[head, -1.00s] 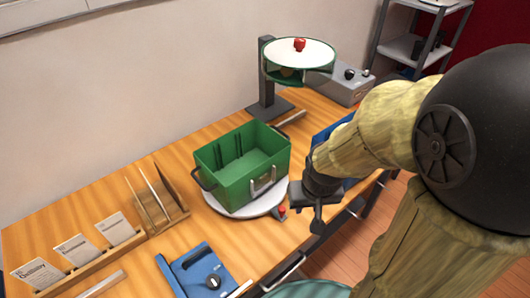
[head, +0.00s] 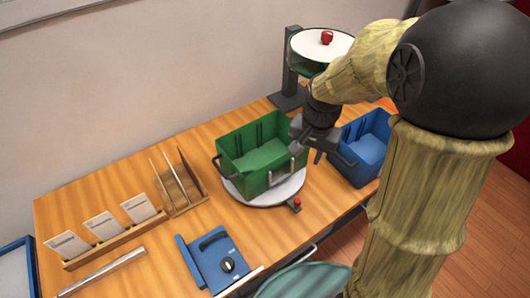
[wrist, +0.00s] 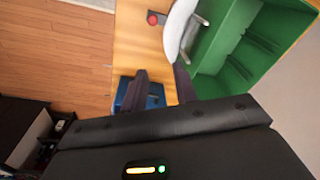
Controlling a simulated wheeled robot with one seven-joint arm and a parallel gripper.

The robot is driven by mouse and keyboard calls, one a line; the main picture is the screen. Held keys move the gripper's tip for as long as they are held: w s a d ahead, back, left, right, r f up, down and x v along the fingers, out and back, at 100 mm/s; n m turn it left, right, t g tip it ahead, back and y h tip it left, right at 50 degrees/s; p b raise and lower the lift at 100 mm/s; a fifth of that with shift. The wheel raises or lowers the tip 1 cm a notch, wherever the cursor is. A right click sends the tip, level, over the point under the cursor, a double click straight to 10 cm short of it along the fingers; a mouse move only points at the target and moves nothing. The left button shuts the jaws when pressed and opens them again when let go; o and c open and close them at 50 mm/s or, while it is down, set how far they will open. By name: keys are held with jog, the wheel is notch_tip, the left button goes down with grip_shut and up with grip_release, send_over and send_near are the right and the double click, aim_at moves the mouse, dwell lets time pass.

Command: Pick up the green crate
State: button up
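The green crate (head: 240,170) sits upright on a white round turntable (head: 295,192) on the wooden table. It looks empty, with a dark handle at its left end and a light handle on its front. Its right end is partly hidden behind my gripper (head: 306,146). In the wrist view the crate (wrist: 222,62) fills the upper right, beside the right finger. My gripper (wrist: 162,88) is open, with a gap between its two dark fingers and nothing held. I cannot tell whether a finger touches the crate.
A blue crate (head: 366,152) stands close to the right of the green one. A green-rimmed round stand (head: 320,48) with a red knob is behind. A blue device (head: 212,262) lies in front, and a wooden card rack (head: 112,236) is at left.

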jog(key=w+a+r+m+g+p, duration=0.1)
jog(key=w+a+r+m+p, duration=0.2)
jog(key=w+a+r+m, duration=0.2)
jog(key=w+a+r, duration=0.1)
jog(key=w, duration=0.1)
jog(key=shift+w+r+m, duration=0.15)
jog(key=shift+w+m, duration=0.15)
jog(key=shift+w, duration=0.1)
jog(key=shift+a, duration=0.1)
jog(key=p, duration=0.3)
send_near(281, 157)
jog(key=f, duration=0.5)
jog(key=shift+w+f, duration=0.2)
jog(key=shift+w, duration=0.1)
jog(key=shift+a+f+p, duration=0.15)
jog(key=shift+f+p, duration=1.45)
jog(key=shift+f, duration=0.95)
